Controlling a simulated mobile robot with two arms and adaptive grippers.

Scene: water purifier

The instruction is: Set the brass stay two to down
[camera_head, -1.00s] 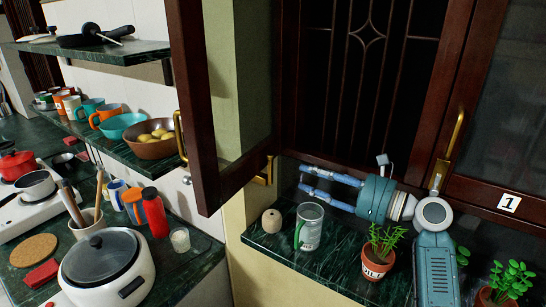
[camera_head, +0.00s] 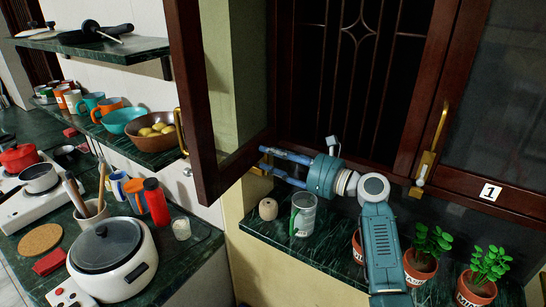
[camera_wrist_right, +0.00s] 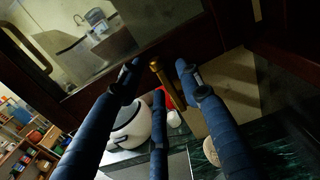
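A brass stay (camera_head: 266,165) sits at the lower corner of the open left window sash (camera_head: 208,110), mostly hidden by my fingers. In the right wrist view a brass rod (camera_wrist_right: 160,78) shows between the fingertips. My right gripper (camera_head: 264,160) reaches left from the teal wrist, its blue fingers at the stay. In the right wrist view the right gripper (camera_wrist_right: 159,72) has its fingers spread around the rod; I see no clear contact. Another brass stay (camera_head: 424,165) hangs on the right sash, near a label "1" (camera_head: 489,192). My left gripper is not in view.
A green-handled mug (camera_head: 305,214) and a small beige round item (camera_head: 268,209) stand on the dark green ledge below my right arm. Potted plants (camera_head: 422,258) stand to the right. A white cooker (camera_head: 112,260) and mugs fill the left counter.

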